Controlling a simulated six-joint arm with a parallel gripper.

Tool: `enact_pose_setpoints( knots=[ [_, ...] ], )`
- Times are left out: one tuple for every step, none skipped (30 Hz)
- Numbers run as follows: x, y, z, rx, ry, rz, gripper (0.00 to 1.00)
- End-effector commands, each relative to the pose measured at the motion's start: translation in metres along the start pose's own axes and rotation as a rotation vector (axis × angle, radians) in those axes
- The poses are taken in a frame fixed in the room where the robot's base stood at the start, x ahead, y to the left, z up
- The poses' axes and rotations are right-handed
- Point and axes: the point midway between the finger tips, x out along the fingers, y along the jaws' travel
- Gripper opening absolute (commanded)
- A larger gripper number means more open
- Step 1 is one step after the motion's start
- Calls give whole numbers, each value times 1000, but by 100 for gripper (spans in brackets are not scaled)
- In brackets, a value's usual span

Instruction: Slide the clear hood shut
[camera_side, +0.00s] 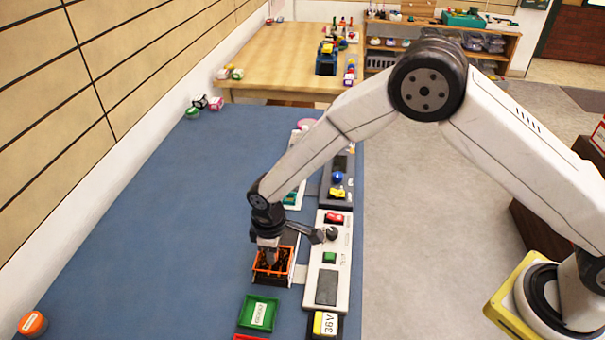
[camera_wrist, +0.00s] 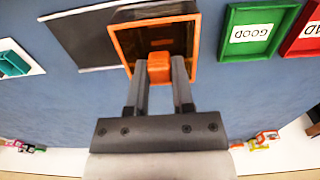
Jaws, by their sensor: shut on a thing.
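The hood (camera_wrist: 196,45) is an orange-edged frame with a dark inside in the wrist view. In the side view the orange frame (camera_side: 286,262) sits on the blue table beside a white control panel. An orange handle block (camera_wrist: 158,68) stands at its near edge. My gripper (camera_wrist: 159,72) is shut on this handle, one finger on each side. In the side view my gripper (camera_side: 269,254) reaches down onto the orange frame and hides part of it. A dark flat plate (camera_wrist: 80,40) extends from the frame to the left in the wrist view. What lies under the hood is unclear.
A green tray (camera_side: 246,312) marked GOOD (camera_wrist: 235,40) and a red tray (camera_wrist: 308,42) lie to one side. The white panel (camera_side: 342,255) with buttons and a lever stands close right of the frame. The blue table's left side is mostly free.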

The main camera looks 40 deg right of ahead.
Motion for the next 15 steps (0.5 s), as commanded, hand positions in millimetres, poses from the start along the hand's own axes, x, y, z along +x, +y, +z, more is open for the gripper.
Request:
enact_pose_setpoints(
  knots=[
    [-1,-4,-1,-2,4,1,0],
    [-1,-5,-1,-2,4,1,0],
    [-1,-6,-1,-1,4,1,0],
    [-1,-7,-1,0,4,0,0],
    [-1,-7,-1,0,3,0,0],
    [-1,-7,-1,0,3,0,0],
    [-1,-7,-1,0,3,-1,0],
    [-1,-8,-1,0,3,-1,0],
    [-1,-8,-1,0,2,-2,0],
    [-1,-8,-1,0,2,-2,0],
    [-1,-8,-1,0,2,-2,0],
    [-1,-8,-1,0,2,-2,42],
    [-1,-8,-1,0,2,-2,52],
    [-1,-8,-1,0,2,-2,61],
    [-1,-8,0,0,2,-2,65]
  ],
)
